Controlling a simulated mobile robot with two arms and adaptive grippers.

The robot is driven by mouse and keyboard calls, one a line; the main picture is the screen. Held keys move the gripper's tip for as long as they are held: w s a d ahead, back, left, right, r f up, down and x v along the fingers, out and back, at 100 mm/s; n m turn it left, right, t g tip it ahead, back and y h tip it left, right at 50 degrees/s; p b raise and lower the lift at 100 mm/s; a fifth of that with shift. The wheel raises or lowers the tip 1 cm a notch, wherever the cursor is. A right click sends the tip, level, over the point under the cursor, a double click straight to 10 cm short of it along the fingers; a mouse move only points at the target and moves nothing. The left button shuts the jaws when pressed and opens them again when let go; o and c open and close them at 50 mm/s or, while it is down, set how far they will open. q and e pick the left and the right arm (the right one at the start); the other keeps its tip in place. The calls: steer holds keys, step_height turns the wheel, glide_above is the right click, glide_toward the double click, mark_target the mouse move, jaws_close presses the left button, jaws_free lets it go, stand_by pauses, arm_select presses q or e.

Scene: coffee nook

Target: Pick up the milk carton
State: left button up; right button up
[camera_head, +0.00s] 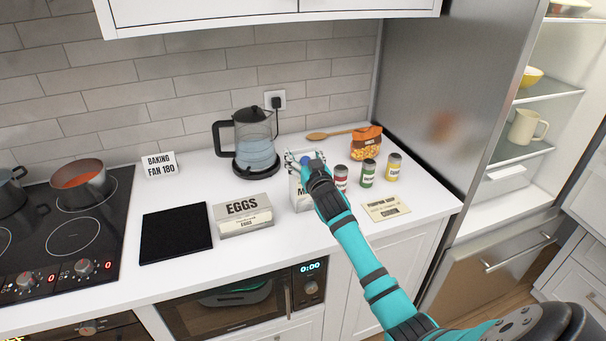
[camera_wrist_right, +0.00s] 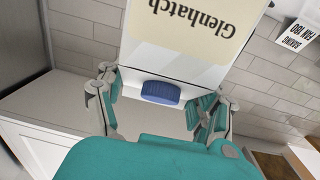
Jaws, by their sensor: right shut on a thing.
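The milk carton (camera_head: 300,194) is white with dark lettering, on the counter or just above it, right of the egg box; I cannot tell if its base touches. My right gripper (camera_head: 305,158) is shut on its upper part, and my arm hides much of the carton. In the right wrist view the carton (camera_wrist_right: 185,62) shows a cream "Glenhatch" panel and a blue cap (camera_wrist_right: 160,92). The cap lies between the two fingers of my right gripper (camera_wrist_right: 164,98). My left gripper is not in view.
An egg box (camera_head: 243,215) stands left of the carton, a glass kettle (camera_head: 255,150) behind left. Several small jars (camera_head: 367,173), an orange bag (camera_head: 366,142) and a card (camera_head: 386,207) are to the right. A wooden spoon (camera_head: 328,135) lies behind. A black board (camera_head: 176,233) lies left.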

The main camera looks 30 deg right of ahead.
steer(key=shift+r, duration=0.3)
